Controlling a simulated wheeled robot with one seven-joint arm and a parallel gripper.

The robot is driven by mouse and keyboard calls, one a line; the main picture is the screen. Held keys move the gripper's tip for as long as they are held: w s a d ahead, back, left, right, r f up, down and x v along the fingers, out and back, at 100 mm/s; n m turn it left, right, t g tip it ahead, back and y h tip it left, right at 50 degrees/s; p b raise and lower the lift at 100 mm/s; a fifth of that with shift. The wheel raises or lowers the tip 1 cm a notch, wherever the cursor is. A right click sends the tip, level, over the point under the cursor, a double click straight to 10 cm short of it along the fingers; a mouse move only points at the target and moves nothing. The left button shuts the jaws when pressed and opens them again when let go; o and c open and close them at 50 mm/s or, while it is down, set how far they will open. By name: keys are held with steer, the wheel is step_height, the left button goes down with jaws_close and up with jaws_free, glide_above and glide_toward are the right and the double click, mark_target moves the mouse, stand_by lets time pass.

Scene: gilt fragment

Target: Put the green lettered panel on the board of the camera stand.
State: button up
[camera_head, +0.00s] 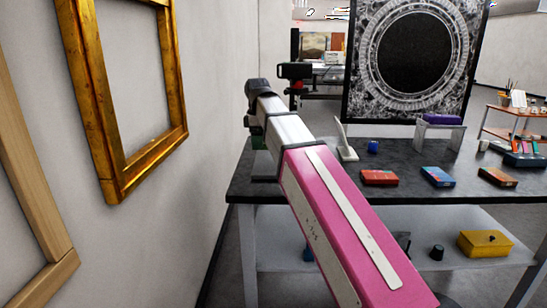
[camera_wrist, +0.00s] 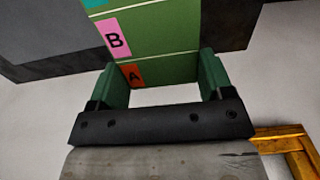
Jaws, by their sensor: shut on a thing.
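The green lettered panel (camera_wrist: 165,38) is between the two green fingers of my gripper (camera_wrist: 156,76) in the wrist view. A pink label with B and an orange label with A show on its face; its upper end runs out of the picture. My gripper is shut on it. In the head view my gripper (camera_head: 257,140) is at the table's far left end, near the wall, and my arm hides most of it and the panel. A white upright stand (camera_head: 345,145) is to its right on the table. I cannot tell whether this is the camera stand.
The dark table (camera_head: 300,193) bears a blue cup (camera_head: 373,147), a red box (camera_head: 380,178), a blue box (camera_head: 438,177) and another reddish box (camera_head: 498,177). A yellow box (camera_head: 485,243) is on the lower shelf. A gilt frame (camera_head: 112,165) hangs on the left wall.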

glide_above(270, 161)
step_height(270, 161, down, 5)
steer(key=shift+s+r, duration=0.1)
steer(key=shift+f, duration=2)
steer(key=shift+f, duration=0.1)
steer(key=o, duration=1)
step_height(270, 161, up, 12)
steer(key=shift+r, duration=0.1)
